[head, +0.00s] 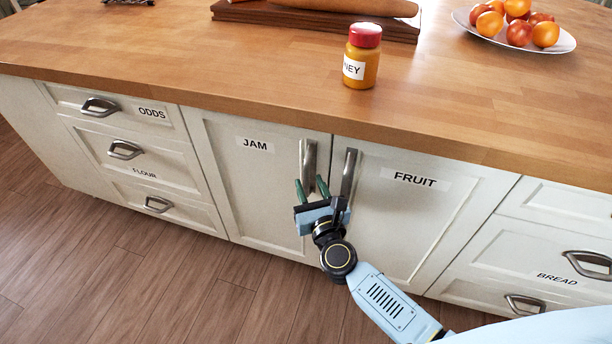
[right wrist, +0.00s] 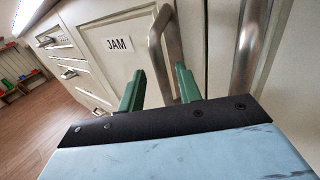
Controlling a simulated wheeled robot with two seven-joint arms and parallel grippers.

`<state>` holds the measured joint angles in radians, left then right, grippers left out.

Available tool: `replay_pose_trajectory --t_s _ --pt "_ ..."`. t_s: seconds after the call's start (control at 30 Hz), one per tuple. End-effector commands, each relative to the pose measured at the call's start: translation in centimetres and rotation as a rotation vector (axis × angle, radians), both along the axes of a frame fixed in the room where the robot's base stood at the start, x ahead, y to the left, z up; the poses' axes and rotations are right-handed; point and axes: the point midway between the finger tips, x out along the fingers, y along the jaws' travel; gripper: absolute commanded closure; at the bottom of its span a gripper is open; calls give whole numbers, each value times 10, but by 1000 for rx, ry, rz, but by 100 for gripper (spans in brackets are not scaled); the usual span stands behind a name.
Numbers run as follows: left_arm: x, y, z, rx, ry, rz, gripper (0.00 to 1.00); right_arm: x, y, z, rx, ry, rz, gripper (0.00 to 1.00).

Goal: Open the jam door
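The jam door (head: 245,190), a white cabinet door labelled JAM, is shut; it also shows in the right wrist view (right wrist: 120,72). Its upright metal handle (head: 308,165) is near its right edge. In the right wrist view the handle (right wrist: 165,50) runs down toward the space between my fingers. My right gripper (head: 312,186) is open, its two green fingers (right wrist: 158,88) apart at the handle's lower part. I cannot tell whether either finger touches the handle. My left gripper is not in view.
The fruit door (head: 400,225) with its own upright handle (head: 349,172) is close on the right. Drawers flank both doors. On the wooden worktop (head: 230,65) stand a honey jar (head: 362,62) and a fruit plate (head: 560,45). The floor in front (head: 150,290) is clear.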

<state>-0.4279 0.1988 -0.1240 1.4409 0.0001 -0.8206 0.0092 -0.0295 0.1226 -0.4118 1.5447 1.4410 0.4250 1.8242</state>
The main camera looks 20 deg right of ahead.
Motion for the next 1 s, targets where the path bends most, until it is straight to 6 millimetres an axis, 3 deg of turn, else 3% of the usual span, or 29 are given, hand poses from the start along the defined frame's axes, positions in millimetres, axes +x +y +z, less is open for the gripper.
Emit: replay_pose_trajectory --t_s 0.1,0.23,0.6,0.9,1.0 --pt "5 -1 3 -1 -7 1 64 20 0 0 0 -1 0 66" --pt "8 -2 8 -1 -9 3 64 33 0 -1 -1 0 1 66" --pt "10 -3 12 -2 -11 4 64 39 0 0 -1 1 1 66" --pt "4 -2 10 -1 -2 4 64 38 0 0 -1 1 1 100" --pt "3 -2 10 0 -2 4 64 38 0 -1 -1 1 1 100"
